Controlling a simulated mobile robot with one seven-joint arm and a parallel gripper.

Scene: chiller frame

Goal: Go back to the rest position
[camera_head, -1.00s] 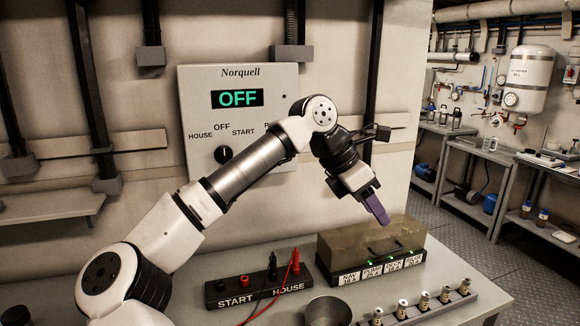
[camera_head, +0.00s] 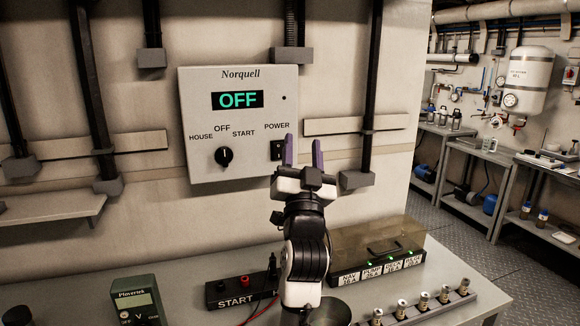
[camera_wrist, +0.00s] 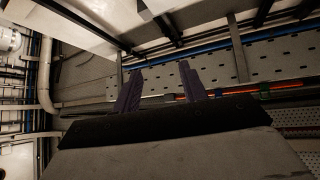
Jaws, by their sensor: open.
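My gripper (camera_head: 304,152) is raised in front of the wall panel, with its two purple fingers pointing up. The fingers stand apart with nothing between them. In the wrist view, my gripper (camera_wrist: 158,85) shows both fingers spread and empty against the ceiling. The Norquell panel (camera_head: 195,110) is behind and to the left of the fingers. Its display (camera_head: 237,99) reads OFF, and its black knob (camera_head: 223,156) has its mark pointing up. The fingers overlap the panel's lower right edge in the picture, close to the power switch (camera_head: 277,150).
On the bench below are a green Plaverick meter (camera_head: 136,301), a START terminal block (camera_head: 228,292) partly behind my arm, a fuse box (camera_head: 400,236) with a clear cover and green lights, and a rail (camera_head: 425,310) of several fuses. Open floor (camera_head: 445,225) lies to the right.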

